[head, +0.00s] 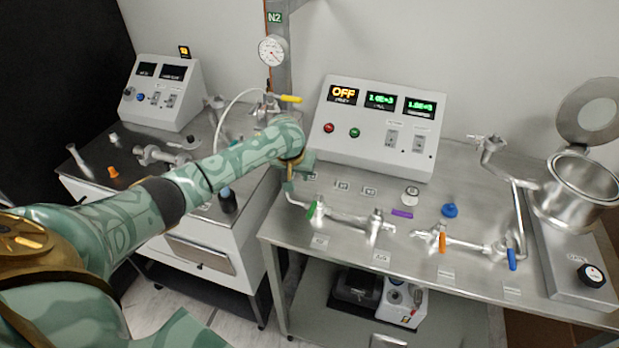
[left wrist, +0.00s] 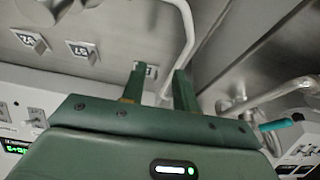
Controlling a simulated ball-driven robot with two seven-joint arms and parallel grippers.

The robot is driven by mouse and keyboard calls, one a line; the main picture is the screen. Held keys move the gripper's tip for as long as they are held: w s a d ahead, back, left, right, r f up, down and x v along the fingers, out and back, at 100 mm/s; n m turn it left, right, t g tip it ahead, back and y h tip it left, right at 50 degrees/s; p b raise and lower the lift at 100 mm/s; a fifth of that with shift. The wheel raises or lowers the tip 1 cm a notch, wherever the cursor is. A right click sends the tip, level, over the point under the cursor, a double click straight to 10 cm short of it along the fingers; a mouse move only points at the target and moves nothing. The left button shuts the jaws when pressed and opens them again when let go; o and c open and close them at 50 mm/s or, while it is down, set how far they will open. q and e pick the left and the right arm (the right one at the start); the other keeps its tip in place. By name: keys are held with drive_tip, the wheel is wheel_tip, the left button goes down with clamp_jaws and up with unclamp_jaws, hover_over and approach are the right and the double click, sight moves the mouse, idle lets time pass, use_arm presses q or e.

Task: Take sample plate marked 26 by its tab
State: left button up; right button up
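My left gripper (head: 291,186) reaches down over the left end of the right-hand bench. In the left wrist view its two green fingers (left wrist: 160,70) stand apart. A small light plate (left wrist: 149,71) shows between and beyond them, partly covered by one finger; its marking is not readable. Whether the fingers touch it cannot be told. Two similar plates with dark marks, the nearer one (left wrist: 80,49) seeming to read 25 upside down and another (left wrist: 30,41), lie beside it. In the head view, small plates (head: 343,185) and (head: 370,191) lie right of my gripper. My right gripper is not in view.
A metal pipe with a green-handled valve (head: 316,209) runs close to my gripper. A control box (head: 376,128) stands behind it. A purple piece (head: 402,213) and a blue knob (head: 449,210) lie to the right. The left bench (head: 100,167) is separated by a gap.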

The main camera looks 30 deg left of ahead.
use_arm(q)
drive_tip(key=shift+w+a+f, duration=0.1)
drive_tip(key=shift+w+a, duration=0.1)
drive_tip(key=shift+w, duration=0.6)
drive_tip(key=w+b, duration=0.2)
drive_tip(key=shift+w+a+f+b, duration=0.1)
drive_tip(key=shift+w+a+b, duration=0.2)
drive_tip(key=shift+a, duration=0.1)
drive_tip(key=b+x, duration=0.1)
drive_tip(key=x, duration=0.2)
drive_tip(key=shift+w+b, duration=0.2)
drive_tip(key=shift+b, duration=0.2)
drive_tip(key=shift+s+a+r, duration=0.1)
drive_tip(key=shift+r, duration=0.2)
clamp_jaws()
